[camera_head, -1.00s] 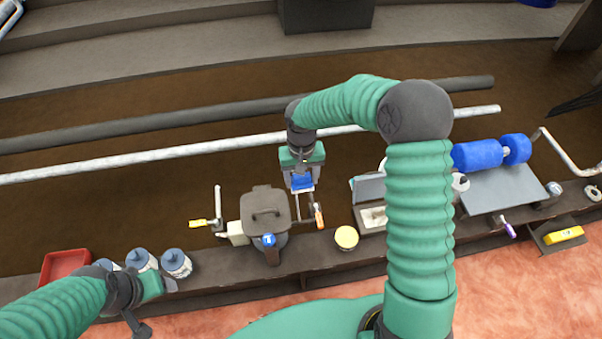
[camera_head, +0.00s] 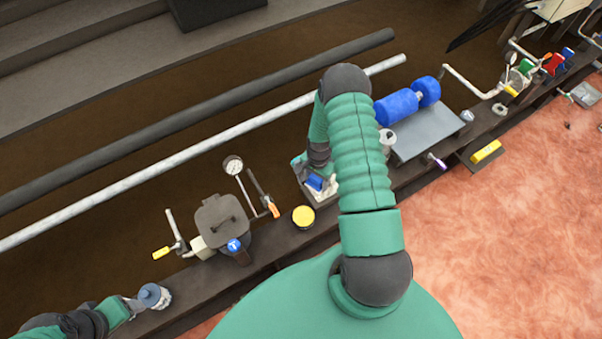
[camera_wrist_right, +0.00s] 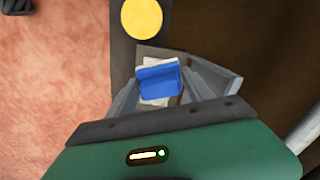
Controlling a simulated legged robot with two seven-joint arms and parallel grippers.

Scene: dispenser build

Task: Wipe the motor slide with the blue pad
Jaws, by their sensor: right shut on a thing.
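My right gripper (camera_head: 315,181) is shut on the blue pad (camera_wrist_right: 158,84), which sits between the two grey fingers in the right wrist view. The pad also shows in the head view (camera_head: 314,184). It is over the small open box (camera_wrist_right: 150,51) with pale contents; I cannot tell whether it touches them. A grey plate (camera_head: 430,134), which looks like the motor slide, lies to the right with a blue motor (camera_head: 397,108) at its back edge. My left gripper (camera_head: 132,306) is at the lower left beside a blue-lidded jar (camera_head: 155,296); its jaws are unclear.
A yellow round tin (camera_head: 303,216) stands left of the box. A dark lidded pot (camera_head: 222,222), a gauge (camera_head: 233,165) and an orange-handled lever (camera_head: 273,209) are farther left. A white cup-like part (camera_head: 387,141) is beside the plate. A yellow block (camera_head: 486,151) lies front right.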

